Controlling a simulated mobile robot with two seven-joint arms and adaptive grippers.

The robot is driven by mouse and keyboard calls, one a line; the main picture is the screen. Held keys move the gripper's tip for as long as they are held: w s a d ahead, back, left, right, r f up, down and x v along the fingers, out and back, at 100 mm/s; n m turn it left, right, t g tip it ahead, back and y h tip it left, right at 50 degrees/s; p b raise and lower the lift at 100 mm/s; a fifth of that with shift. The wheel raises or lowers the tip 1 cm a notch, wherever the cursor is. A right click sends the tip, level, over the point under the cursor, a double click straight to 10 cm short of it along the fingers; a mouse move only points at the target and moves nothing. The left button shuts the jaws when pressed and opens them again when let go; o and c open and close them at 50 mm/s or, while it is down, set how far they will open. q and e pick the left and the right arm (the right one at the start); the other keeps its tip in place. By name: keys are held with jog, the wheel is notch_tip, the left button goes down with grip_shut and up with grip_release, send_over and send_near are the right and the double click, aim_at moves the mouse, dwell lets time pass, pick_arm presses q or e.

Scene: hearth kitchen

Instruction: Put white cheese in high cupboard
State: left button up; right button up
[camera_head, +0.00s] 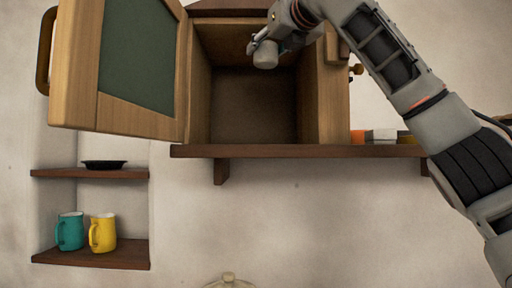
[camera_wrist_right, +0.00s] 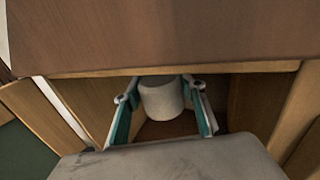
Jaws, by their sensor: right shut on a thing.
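The white cheese (camera_head: 265,56) is a small pale cylinder in the upper part of the high cupboard's opening. My right gripper (camera_head: 262,42) comes in from the upper right and is shut on it. The cheese (camera_wrist_right: 162,99) also shows between the teal-lined fingers of my right gripper (camera_wrist_right: 164,112) in the wrist view, in front of the cupboard's wooden inside. The high cupboard (camera_head: 200,90) is open and its inside looks empty below the cheese. I cannot tell how deep inside the cheese is. My left gripper is not in view.
The cupboard door (camera_head: 136,58), with a green panel, stands open at the left. A dark wooden shelf (camera_head: 290,151) runs under the cupboard, with small things at its right. At the lower left, a wall niche holds a black dish (camera_head: 104,165), a teal mug (camera_head: 70,231) and a yellow mug (camera_head: 103,232).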

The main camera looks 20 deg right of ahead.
notch_tip(320, 180, down, 15)
jog(key=shift+s+r, duration=0.15)
jog(key=shift+f, duration=0.65)
notch_tip(320, 180, down, 4)
jog(key=shift+r, duration=0.15)
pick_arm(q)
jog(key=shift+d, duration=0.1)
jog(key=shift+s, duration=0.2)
pick_arm(e)
jog(key=o, duration=1.2)
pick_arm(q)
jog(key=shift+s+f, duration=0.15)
